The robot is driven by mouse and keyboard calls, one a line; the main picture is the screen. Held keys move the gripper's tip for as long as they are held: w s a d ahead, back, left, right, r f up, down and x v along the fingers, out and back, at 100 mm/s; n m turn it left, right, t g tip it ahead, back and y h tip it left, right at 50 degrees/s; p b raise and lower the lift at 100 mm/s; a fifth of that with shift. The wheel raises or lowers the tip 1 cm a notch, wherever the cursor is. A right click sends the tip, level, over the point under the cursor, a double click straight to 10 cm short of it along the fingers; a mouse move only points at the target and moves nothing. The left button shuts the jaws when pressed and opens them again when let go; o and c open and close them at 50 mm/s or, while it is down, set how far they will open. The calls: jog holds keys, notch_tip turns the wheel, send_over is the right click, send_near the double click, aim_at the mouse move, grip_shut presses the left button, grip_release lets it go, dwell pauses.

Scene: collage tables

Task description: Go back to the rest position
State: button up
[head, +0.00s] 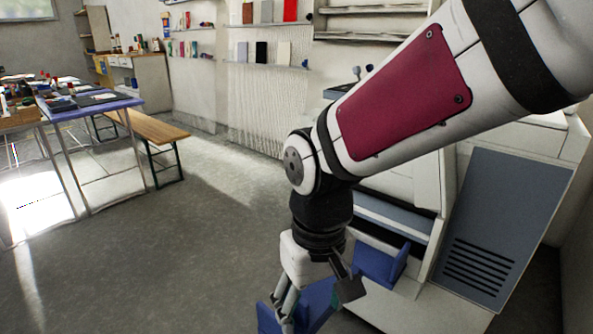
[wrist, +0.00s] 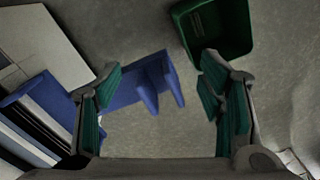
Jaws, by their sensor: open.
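My gripper (head: 318,298) hangs low beside the white machine in the head view, below my bent arm. In the wrist view my gripper (wrist: 163,72) has its two green-padded fingers spread wide apart. Nothing is held between them. Grey floor and part of a blue piece (wrist: 150,88) show beyond the fingers. In the head view the lower fingers are partly cut off by the bottom edge.
A white machine with a blue-grey panel (head: 505,225) stands close at right, partly behind my arm. A green bin (wrist: 238,30) stands on the floor. A wooden bench (head: 150,128) and blue table (head: 95,104) are at left. Open floor (head: 190,235) lies between.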

jog(key=s+d+r+m, duration=0.3)
jog(key=s+d, duration=0.5)
jog(key=s, duration=0.1)
jog(key=s+d+r+m, duration=0.3)
jog(key=s+d+r, duration=0.1)
jog(key=s+d, duration=0.5)
notch_tip(320, 180, up, 33)
jog(key=n+t+p, duration=0.1)
jog(key=t+p, duration=0.3)
jog(key=p, duration=2.7)
jog(key=shift+w+r+p, duration=0.15)
jog(key=shift+r+p, duration=0.05)
jog(key=shift+p, duration=0.15)
